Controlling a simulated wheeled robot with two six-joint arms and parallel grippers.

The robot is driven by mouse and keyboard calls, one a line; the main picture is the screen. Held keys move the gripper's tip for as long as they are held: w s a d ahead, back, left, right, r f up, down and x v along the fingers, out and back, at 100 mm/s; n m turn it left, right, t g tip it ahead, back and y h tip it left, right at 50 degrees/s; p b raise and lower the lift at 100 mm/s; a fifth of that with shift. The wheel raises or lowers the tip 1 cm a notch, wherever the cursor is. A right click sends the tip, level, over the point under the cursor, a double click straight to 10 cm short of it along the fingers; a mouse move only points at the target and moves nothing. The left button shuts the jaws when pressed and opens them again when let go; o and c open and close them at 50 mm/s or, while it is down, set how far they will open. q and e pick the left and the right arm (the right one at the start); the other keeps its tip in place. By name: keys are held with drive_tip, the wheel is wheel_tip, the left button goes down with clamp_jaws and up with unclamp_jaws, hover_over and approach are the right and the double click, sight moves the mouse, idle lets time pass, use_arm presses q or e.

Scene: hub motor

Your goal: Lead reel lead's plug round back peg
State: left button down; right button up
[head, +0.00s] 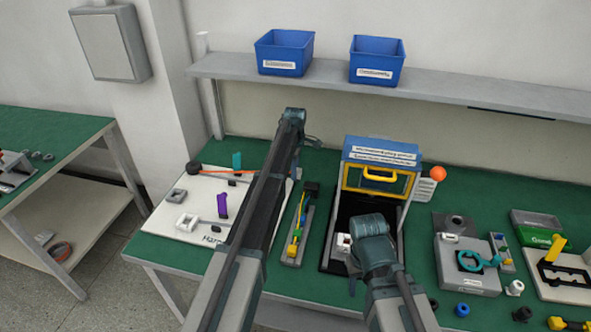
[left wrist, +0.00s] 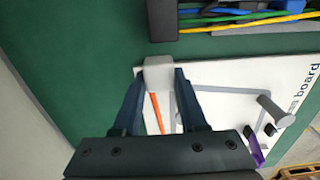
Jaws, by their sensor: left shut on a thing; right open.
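The harness board (head: 205,185) lies at the left of the green bench. A dark reel (head: 193,168) sits at its back left, and an orange lead (head: 215,171) runs right from it. In the head view my arm hides this gripper. My right gripper is open over the black tray, its fingers mostly hidden.
A rack of coloured leads (head: 300,225) is right of the board. A blue-topped case (head: 380,152) stands beyond the black tray.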

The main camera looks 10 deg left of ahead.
use_arm(q)
drive_tip(key=s, duration=0.6)
drive_tip(key=shift+s, duration=0.2)
drive_tip(key=s, duration=0.5)
drive_tip(key=shift+s+a, duration=0.25)
drive_tip(key=shift+a, duration=0.15)
idle(0.3)
